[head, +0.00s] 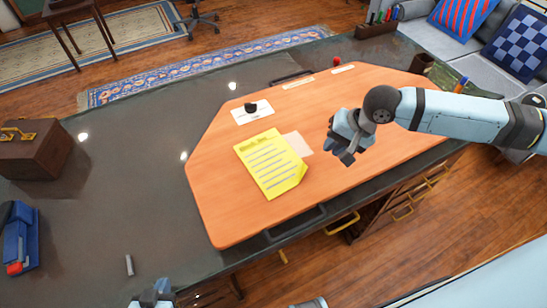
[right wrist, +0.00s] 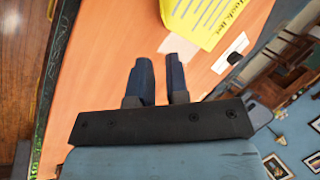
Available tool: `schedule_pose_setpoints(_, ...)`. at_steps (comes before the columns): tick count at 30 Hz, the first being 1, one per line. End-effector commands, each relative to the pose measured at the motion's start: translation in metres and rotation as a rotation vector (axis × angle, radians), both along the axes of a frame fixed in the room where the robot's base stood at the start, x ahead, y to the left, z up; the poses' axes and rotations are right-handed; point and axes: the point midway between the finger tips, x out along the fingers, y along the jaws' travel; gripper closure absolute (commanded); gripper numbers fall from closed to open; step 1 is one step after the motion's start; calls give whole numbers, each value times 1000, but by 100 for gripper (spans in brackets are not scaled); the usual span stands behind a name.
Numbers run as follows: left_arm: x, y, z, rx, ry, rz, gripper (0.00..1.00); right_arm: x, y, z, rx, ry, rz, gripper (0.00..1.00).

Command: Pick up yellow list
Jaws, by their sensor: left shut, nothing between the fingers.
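The yellow list (head: 271,164) is a bright yellow sheet with dark lines and a heading, lying on the orange-brown board (head: 222,215) in the head view. It also shows at the top of the right wrist view (right wrist: 207,20), partly cut off. My right gripper (head: 345,152) is above the board, to the right of the list and apart from it. Its two dark blue fingers (right wrist: 160,75) are parted with nothing between them. My left gripper (head: 152,297) is at the bottom edge of the head view, shut and empty, low and left of the list.
A white card with a black object (head: 251,110) lies behind the list, and a pale sheet (head: 297,143) lies beside it. A brown box (head: 38,148) and a blue stapler-like object (head: 20,240) stand on the dark counter (head: 110,215) at left. The board's front is clear.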

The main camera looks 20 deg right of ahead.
Motion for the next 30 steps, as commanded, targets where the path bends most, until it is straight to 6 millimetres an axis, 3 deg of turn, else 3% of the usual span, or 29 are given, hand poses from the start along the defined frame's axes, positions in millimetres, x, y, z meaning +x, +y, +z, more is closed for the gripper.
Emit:
schedule_pose_setpoints(3,0,1,-1,1,1,-1,100,6,11,-23,2,2,1,85)
schedule_pose_setpoints(9,0,1,-1,3,1,0,100,13,22,-52,1,0,0,85)
schedule_pose_setpoints(16,0,1,0,3,1,0,100,18,28,-66,1,0,1,85)
schedule_pose_setpoints(24,-1,1,2,2,2,0,100,30,43,-99,1,0,1,85)
schedule_pose_setpoints(30,-1,1,2,2,2,0,100,31,44,-105,1,-1,1,85)
